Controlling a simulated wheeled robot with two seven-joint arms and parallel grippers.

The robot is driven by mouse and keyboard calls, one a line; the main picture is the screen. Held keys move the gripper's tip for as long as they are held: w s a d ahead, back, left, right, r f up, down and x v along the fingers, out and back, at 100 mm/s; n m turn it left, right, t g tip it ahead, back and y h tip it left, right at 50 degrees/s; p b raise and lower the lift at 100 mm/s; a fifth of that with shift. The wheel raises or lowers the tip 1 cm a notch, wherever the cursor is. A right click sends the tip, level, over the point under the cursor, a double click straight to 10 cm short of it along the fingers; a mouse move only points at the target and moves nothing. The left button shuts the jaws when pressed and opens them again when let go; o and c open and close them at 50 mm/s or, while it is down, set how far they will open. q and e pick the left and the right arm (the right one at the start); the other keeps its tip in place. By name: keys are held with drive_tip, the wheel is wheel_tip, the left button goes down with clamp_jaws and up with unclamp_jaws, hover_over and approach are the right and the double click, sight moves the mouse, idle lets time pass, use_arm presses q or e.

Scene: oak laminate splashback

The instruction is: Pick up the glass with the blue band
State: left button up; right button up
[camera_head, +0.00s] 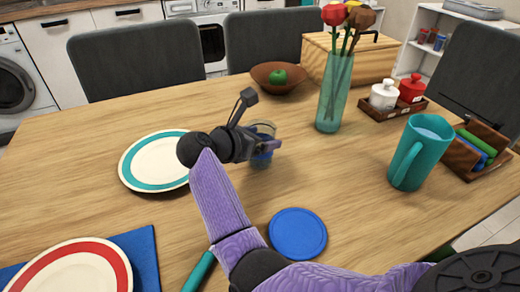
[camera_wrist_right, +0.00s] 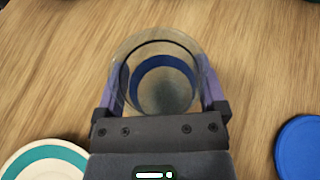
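The clear glass with the blue band (camera_head: 261,158) stands upright on the wooden table, partly hidden by my right gripper (camera_head: 268,141). In the right wrist view the glass (camera_wrist_right: 163,85) is seen from above and looks empty, its blue band showing inside the rim. The fingers of my right gripper (camera_wrist_right: 160,88) lie on either side of the glass, close to its wall. I cannot tell whether they press on it or leave a small gap. My left gripper is not in view.
A teal-rimmed plate (camera_head: 150,176) lies left of the glass, a blue disc (camera_head: 298,233) in front. A vase with flowers (camera_head: 333,95) and a bowl with a green apple (camera_head: 262,95) stand behind. A teal pitcher (camera_head: 415,155) stands right. Table between glass and pitcher is clear.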

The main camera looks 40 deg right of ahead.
drive_tip(key=c, duration=0.7)
drive_tip(key=shift+c, duration=0.6)
